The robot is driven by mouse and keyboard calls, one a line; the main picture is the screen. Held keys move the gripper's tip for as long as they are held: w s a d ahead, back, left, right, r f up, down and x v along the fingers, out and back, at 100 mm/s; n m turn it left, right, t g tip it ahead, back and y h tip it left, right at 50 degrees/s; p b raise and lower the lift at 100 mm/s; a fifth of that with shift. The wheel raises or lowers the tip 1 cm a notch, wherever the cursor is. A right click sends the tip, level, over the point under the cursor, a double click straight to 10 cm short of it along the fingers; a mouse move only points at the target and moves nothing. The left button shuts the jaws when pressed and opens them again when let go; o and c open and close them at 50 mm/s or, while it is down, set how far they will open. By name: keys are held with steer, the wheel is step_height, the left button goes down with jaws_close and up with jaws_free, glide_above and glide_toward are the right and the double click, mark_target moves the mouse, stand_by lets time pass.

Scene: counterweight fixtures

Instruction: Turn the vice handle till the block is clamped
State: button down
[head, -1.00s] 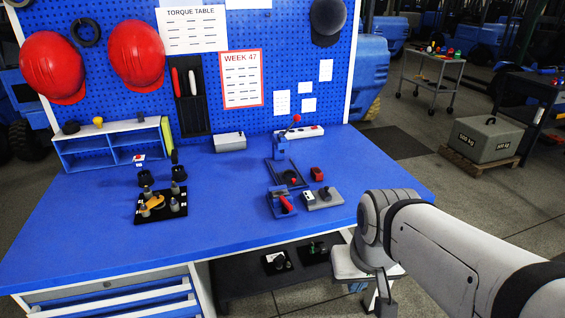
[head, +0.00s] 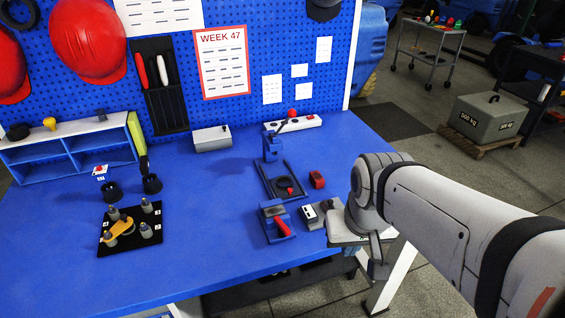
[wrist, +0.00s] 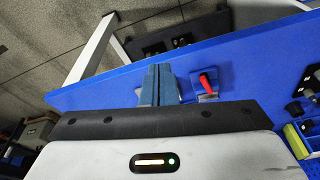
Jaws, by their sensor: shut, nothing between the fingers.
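What looks like the vice (head: 272,218) is a small blue fixture with a dark top and a red handle (head: 283,227), near the front edge of the blue bench. A block in it cannot be made out clearly. In the wrist view, the red handle (wrist: 206,84) shows right of the fingers. My gripper (head: 378,272) is at the bench's front right edge, right of the vice and apart from it, pointing down. In the wrist view, my gripper (wrist: 158,68) has its fingers together with nothing held.
A grey box with a white part (head: 311,215) sits just right of the vice. A blue lever fixture (head: 271,148) and a small red block (head: 317,180) stand behind. A black board with pegs (head: 130,240) lies left. The bench between is clear.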

mark_target(282, 229)
steer(key=w+a+f+m+g+y+p, duration=0.1)
steer(key=w+f+m+g, duration=0.1)
steer(key=w+m, duration=0.65)
steer(key=w+a+f+m+g+y+p, duration=0.1)
steer(key=w+f+m+g, duration=0.2)
steer(key=w, duration=1.1)
steer(key=shift+m+t, duration=0.35)
steer(key=shift+t, duration=0.15)
steer(key=x, duration=0.9)
steer(key=shift+s+a+f, duration=0.15)
steer(key=shift+a+f, duration=0.1)
steer(key=shift+a, duration=0.2)
steer(key=shift+s+a+p, duration=0.25)
steer(key=shift+s+a, duration=0.25)
steer(key=shift+a, duration=0.4)
steer(key=shift+s+a+p, duration=0.2)
steer(key=shift+s+a, duration=0.25)
steer(key=shift+a, duration=0.4)
